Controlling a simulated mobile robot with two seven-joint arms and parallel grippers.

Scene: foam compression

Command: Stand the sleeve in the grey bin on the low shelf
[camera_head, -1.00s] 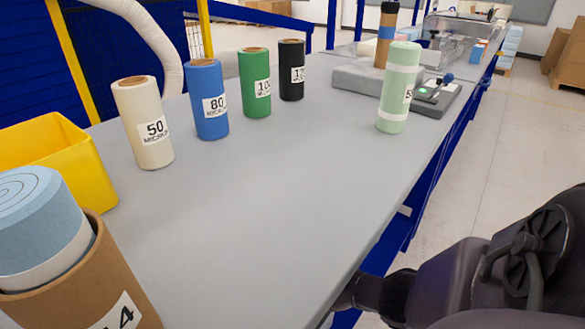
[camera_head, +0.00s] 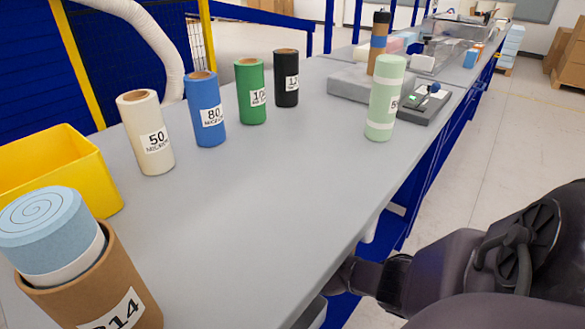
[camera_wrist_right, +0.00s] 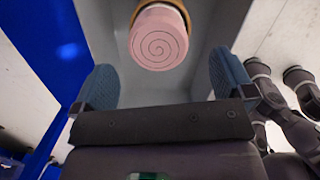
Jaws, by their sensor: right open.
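A brown sleeve with a pink spiral-topped foam roll (camera_wrist_right: 158,40) in it shows at the top of the right wrist view. It appears to be inside the grey bin, whose wall (camera_wrist_right: 205,50) surrounds it. My right gripper (camera_wrist_right: 165,82) is open, its two blue fingers apart on either side and short of the sleeve; no contact shows. In the head view my right arm reaches down past the table's front edge, and its gripper is hidden. A grey corner (camera_head: 312,314), probably the bin, shows below that edge. My left gripper is out of view.
On the grey table (camera_head: 250,215) stand a brown tube with blue foam (camera_head: 105,280), a yellow bin (camera_head: 95,180), several labelled rolls (camera_head: 205,110) and a pale green roll (camera_head: 385,100). The table's middle is clear. Blue table framing (camera_wrist_right: 60,50) lies beside my right gripper.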

